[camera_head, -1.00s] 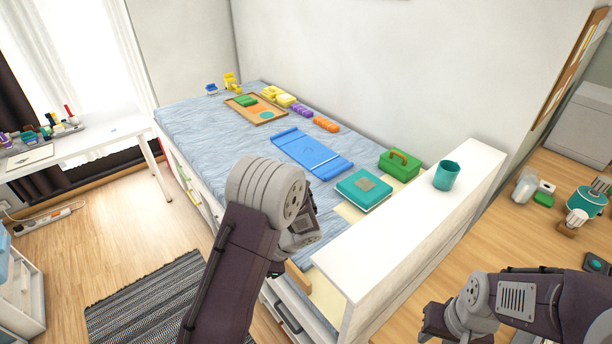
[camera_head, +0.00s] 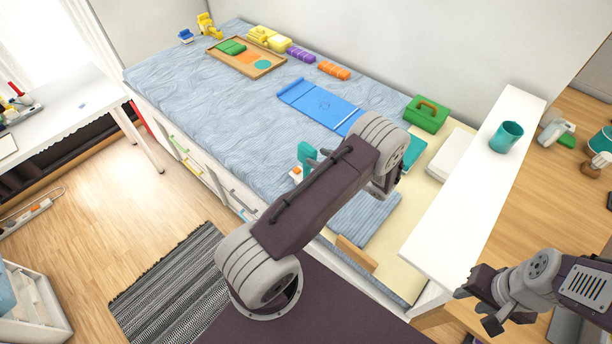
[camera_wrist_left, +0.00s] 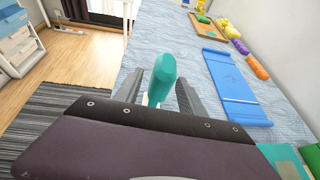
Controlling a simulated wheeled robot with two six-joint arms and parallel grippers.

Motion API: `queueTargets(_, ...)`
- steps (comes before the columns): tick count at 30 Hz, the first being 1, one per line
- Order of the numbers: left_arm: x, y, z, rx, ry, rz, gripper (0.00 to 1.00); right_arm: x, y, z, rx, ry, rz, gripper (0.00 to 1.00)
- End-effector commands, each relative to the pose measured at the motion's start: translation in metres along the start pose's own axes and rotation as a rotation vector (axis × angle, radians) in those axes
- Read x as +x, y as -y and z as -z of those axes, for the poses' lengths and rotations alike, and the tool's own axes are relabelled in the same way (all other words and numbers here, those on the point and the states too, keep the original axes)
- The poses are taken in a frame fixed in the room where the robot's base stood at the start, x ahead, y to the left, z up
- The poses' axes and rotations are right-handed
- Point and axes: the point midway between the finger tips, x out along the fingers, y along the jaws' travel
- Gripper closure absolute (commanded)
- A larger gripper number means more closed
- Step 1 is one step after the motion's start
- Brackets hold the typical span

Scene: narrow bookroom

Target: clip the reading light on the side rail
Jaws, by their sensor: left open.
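A teal upright thing (camera_head: 306,155), which looks like the reading light, stands at the near long edge of the bed, with a small white and orange part (camera_head: 296,173) below it. In the left wrist view the teal thing (camera_wrist_left: 163,75) shows as a rounded teal head and stem. My left gripper (camera_head: 320,160) is open, its fingers on either side of the teal stem; I cannot tell if they touch it. The stem's lower end is hidden. The white bed side (camera_head: 190,155) runs along this edge. My right gripper (camera_head: 482,304) is open and empty beside the white shelf.
The bed (camera_head: 190,95) holds a blue board (camera_head: 318,106), a wooden tray (camera_head: 262,70) and a green box (camera_head: 426,114). A short wooden board (camera_head: 356,253) is at the near bed edge. A teal cup (camera_head: 506,137) stands on the white shelf (camera_head: 462,205). Floor left is mostly clear.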

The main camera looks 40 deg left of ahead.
Motion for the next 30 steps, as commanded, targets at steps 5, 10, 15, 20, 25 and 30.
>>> queueTargets(5,0.027,-0.001,-0.003,-0.002,0.000,-0.006,0.53,-0.012,0.000,0.001,0.000,0.000,0.000,0.64)
queueTargets(10,0.038,0.001,-0.003,-0.003,-0.001,-0.003,0.53,-0.015,0.000,0.002,0.000,0.000,0.000,0.64)
queueTargets(15,0.068,0.006,-0.008,-0.003,-0.001,-0.006,0.53,-0.030,0.001,0.003,0.000,0.000,0.000,0.64)
queueTargets(20,0.086,0.007,-0.005,-0.002,-0.001,-0.004,0.53,-0.031,0.001,0.003,0.000,0.000,0.000,0.64)
queueTargets(25,0.087,0.007,-0.004,-0.001,-0.002,-0.002,0.53,-0.030,0.001,0.003,0.000,0.000,0.000,0.64)
queueTargets(30,0.086,0.007,-0.004,-0.002,-0.001,-0.002,0.89,-0.030,0.001,0.003,0.000,0.000,0.000,0.64)
